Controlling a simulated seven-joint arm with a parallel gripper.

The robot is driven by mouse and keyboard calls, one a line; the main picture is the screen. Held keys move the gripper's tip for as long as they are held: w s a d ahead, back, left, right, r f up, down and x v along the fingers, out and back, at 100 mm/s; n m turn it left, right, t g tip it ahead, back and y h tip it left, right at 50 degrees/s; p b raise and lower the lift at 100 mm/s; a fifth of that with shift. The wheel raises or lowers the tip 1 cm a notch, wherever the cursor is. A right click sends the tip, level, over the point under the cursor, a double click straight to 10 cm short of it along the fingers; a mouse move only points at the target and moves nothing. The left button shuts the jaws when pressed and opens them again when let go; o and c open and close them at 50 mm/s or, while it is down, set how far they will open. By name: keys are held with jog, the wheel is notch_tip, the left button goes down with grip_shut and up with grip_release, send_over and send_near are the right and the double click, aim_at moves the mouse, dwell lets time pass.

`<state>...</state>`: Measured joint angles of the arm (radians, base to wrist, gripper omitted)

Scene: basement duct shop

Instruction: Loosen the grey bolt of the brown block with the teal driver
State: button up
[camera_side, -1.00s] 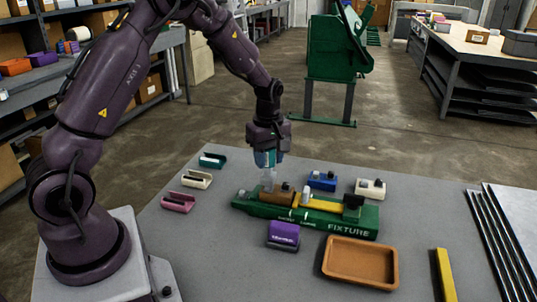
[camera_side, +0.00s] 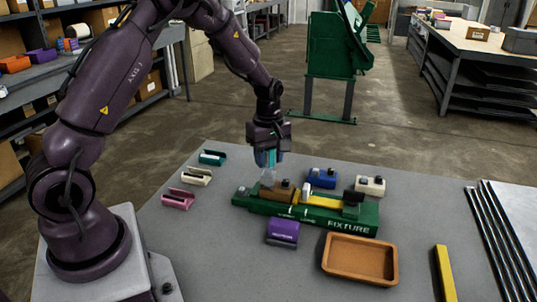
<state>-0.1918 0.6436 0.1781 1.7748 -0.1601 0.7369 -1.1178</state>
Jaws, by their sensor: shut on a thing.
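My gripper (camera_side: 268,150) is shut on the teal driver (camera_side: 266,159) and holds it upright, tip down. The driver's pale lower end (camera_side: 267,178) is at the left end of the brown block (camera_side: 280,195). I cannot tell whether it touches a bolt there. The brown block sits in the green fixture (camera_side: 310,214). A dark bolt head (camera_side: 285,183) stands on the block, right of the driver. A small grey bolt-like piece (camera_side: 305,193) stands at the block's right end, beside a yellow bar (camera_side: 324,200).
A blue block (camera_side: 321,179) and a cream block (camera_side: 370,186) stand behind the fixture. A purple block (camera_side: 283,232) and a brown tray (camera_side: 360,260) are in front. Teal (camera_side: 213,158), cream (camera_side: 197,176) and pink (camera_side: 178,199) holders are at left. A yellow bar (camera_side: 444,274) lies at right.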

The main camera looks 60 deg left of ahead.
jog(key=shift+f, duration=0.55)
dwell(0.4)
jog(key=n, duration=0.3)
jog(key=shift+n, duration=0.3)
